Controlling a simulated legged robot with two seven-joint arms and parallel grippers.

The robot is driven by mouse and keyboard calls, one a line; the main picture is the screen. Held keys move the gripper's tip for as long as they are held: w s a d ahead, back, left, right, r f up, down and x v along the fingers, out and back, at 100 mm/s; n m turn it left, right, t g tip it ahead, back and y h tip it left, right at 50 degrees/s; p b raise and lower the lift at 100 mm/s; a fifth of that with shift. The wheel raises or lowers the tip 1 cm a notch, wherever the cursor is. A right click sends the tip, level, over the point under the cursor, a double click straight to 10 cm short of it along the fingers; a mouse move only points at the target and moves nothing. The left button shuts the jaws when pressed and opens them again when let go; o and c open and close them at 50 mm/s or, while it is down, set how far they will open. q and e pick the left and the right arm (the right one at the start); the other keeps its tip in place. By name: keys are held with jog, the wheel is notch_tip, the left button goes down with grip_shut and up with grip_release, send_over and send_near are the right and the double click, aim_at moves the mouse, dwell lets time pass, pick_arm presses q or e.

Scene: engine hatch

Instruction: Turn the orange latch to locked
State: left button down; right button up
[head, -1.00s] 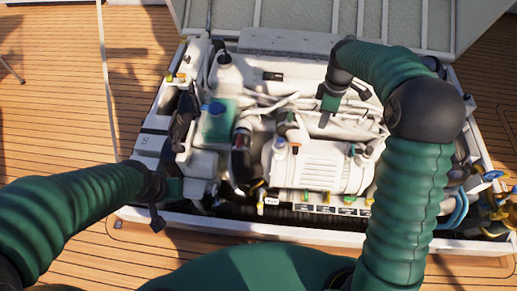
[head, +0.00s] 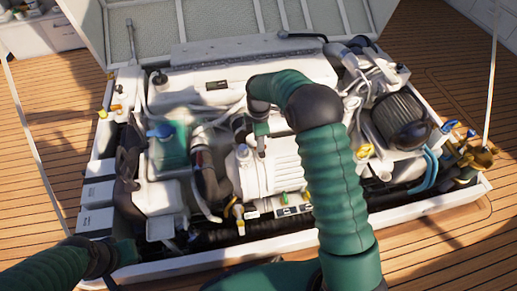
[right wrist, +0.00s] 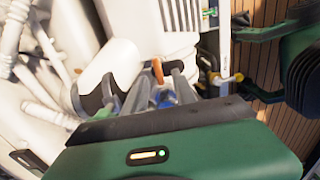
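In the right wrist view a small orange piece, seemingly the orange latch (right wrist: 157,70), stands upright just beyond my right gripper (right wrist: 160,88). Grey fingers show on both sides of it with a gap between them, and a blue part lies in that gap. I cannot tell whether a finger touches the latch. In the head view my right gripper (head: 261,145) points down at the upper left of the ribbed white engine block, and the latch is hidden there. My left gripper (head: 125,253) is low at the left, partly hidden, its fingers unclear.
The white engine block (head: 280,172) sits in an open hatch with a pale rim (head: 420,205). Hoses, a green box (head: 168,150) and a dark round filter (head: 400,120) crowd around it. The raised hatch lid (head: 225,25) stands behind. Wooden deck (head: 455,75) lies clear at right.

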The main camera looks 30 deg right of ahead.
jog(key=shift+d+f, duration=0.1)
jog(key=shift+f, duration=0.8)
jog(key=shift+d+f, duration=0.3)
jog(key=shift+a+r, duration=0.1)
jog(key=shift+a, duration=0.1)
jog(key=c, duration=0.4)
grip_shut()
jog(key=shift+d, duration=0.1)
